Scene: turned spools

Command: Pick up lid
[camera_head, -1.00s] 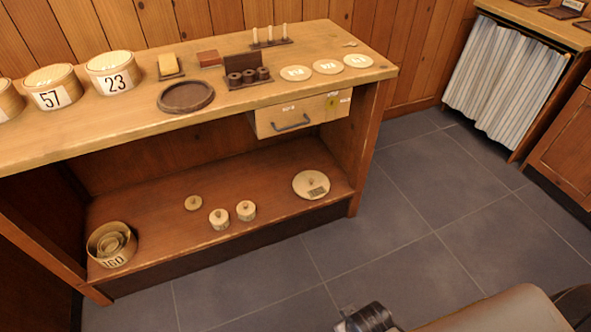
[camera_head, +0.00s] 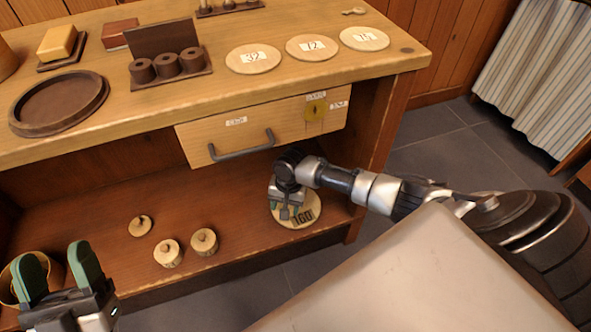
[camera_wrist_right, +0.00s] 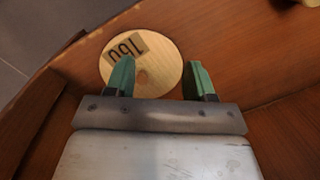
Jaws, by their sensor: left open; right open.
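A round pale lid (camera_head: 311,205) labelled 160 lies flat on the lower shelf, partly hidden by my right gripper (camera_head: 284,212). In the right wrist view the lid (camera_wrist_right: 160,45) shows a knob near its middle. There my right gripper (camera_wrist_right: 158,70) is open and empty, with one finger over the lid and the other at its right edge; contact cannot be told. A smaller knobbed lid (camera_head: 140,225) lies further left on the shelf. My left gripper (camera_head: 57,268) is open and empty at the lower left, in front of a round box (camera_head: 62,268).
Two small lidded boxes (camera_head: 168,254) (camera_head: 204,241) stand on the lower shelf (camera_head: 100,215). A drawer with a dark handle (camera_head: 240,149) hangs above the lid. The bench top holds a dark round tray (camera_head: 60,103), a spool rack (camera_head: 170,70) and three numbered discs (camera_head: 312,47).

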